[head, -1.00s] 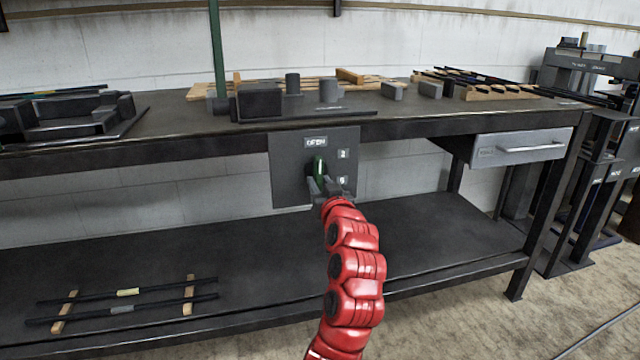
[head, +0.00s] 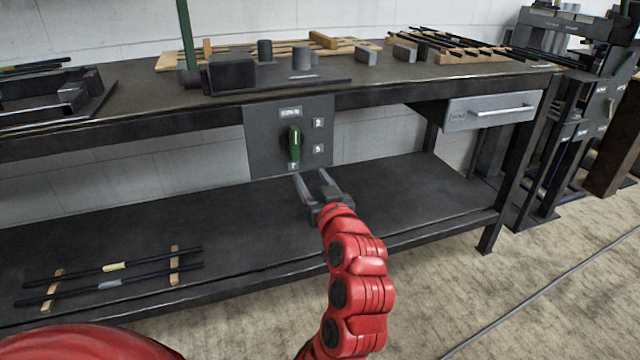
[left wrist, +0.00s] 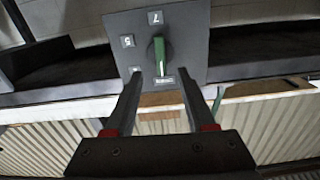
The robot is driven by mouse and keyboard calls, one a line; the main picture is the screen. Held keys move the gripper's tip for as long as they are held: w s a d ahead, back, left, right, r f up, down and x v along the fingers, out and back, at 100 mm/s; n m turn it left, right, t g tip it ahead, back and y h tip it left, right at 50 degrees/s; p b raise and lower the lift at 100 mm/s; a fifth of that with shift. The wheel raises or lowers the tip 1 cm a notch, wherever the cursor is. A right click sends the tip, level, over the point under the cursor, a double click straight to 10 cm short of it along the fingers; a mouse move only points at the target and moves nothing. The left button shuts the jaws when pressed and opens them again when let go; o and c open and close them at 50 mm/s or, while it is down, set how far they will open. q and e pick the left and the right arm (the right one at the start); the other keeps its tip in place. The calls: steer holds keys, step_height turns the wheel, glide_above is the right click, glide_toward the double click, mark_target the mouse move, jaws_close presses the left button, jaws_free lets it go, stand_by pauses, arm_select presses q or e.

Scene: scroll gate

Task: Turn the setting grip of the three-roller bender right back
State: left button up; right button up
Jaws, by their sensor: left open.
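The green setting grip (head: 294,146) sits on a dark square plate (head: 262,145) at the bench's front edge, below the bender's block and rollers (head: 232,75). The grip stands upright, its white mark at the end toward the upper label, which seems to read OPEN. Labels 2, 5 and 7 lie around it. In the left wrist view the grip (left wrist: 159,54) shows upside down, with its marked end toward the OPEN label. My left gripper (head: 310,175) is open and empty, just in front of and below the grip, apart from it. My right gripper is not in view.
The bench's lower shelf (head: 400,190) runs beneath the plate, with dark rods (head: 110,275) on wooden strips at its left. A grey drawer (head: 490,110) hangs to the right. The floor in front is clear apart from a long thin rod (head: 560,285).

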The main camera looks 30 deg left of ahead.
arm_select(q)
steer(key=v, duration=0.5)
steer(key=shift+p, duration=0.4)
steer(key=shift+w, duration=0.1)
